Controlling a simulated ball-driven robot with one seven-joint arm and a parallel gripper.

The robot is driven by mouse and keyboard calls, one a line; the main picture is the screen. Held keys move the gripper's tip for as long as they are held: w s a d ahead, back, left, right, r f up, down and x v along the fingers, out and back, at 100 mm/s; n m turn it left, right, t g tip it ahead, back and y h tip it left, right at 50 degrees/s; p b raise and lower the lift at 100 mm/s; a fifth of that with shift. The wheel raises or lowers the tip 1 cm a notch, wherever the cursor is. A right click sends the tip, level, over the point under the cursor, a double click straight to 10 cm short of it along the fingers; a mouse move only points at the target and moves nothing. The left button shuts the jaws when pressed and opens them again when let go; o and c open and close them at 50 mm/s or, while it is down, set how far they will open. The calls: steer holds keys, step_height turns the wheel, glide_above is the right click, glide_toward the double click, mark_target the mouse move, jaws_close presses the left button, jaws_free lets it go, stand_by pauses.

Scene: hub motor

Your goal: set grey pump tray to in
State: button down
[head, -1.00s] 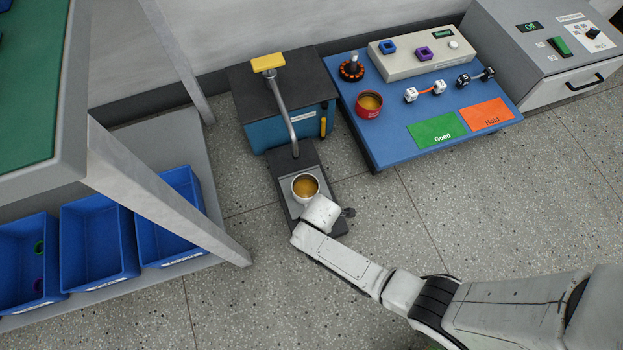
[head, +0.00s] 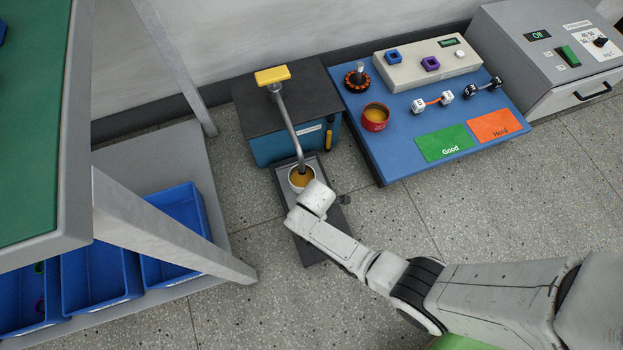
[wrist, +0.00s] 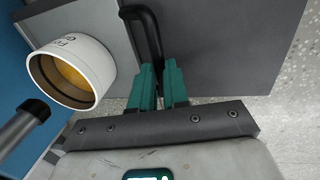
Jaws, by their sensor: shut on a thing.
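The grey pump tray shows in the wrist view (wrist: 108,22) as a lighter plate on a darker base (wrist: 215,45). In the head view, this dark base (head: 322,246) runs out from the pump along the floor. A white cup (head: 299,187) of amber liquid stands upright on the tray, below the pump's spout; the wrist view also shows this cup (wrist: 100,62). My gripper (wrist: 158,72) is shut on the tray's black handle (wrist: 143,14), beside the cup. In the head view my wrist hides the fingers and handle.
The pump (head: 290,140) has a yellow lever (head: 272,75). To its right, a blue table (head: 395,165) holds a red cup (head: 375,117), cards and small devices. A grey bench leg (head: 170,220) and blue bins (head: 100,270) are at left.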

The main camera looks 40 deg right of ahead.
steer(key=c, duration=1.1)
jaws_free()
steer(key=shift+w+d, duration=0.1)
steer(key=shift+w, duration=0.15)
steer(key=shift+r, duration=0.2)
steer(key=r+p, duration=0.2)
steer(key=r, duration=0.1)
steer(key=s+r+p, duration=0.1)
steer(key=r+p, duration=0.1)
steer(key=r, duration=0.2)
steer(key=s+r+p, duration=0.1)
steer(key=r+p, duration=0.2)
steer(key=shift+a+r, duration=0.15)
steer(key=shift+a, duration=0.2)
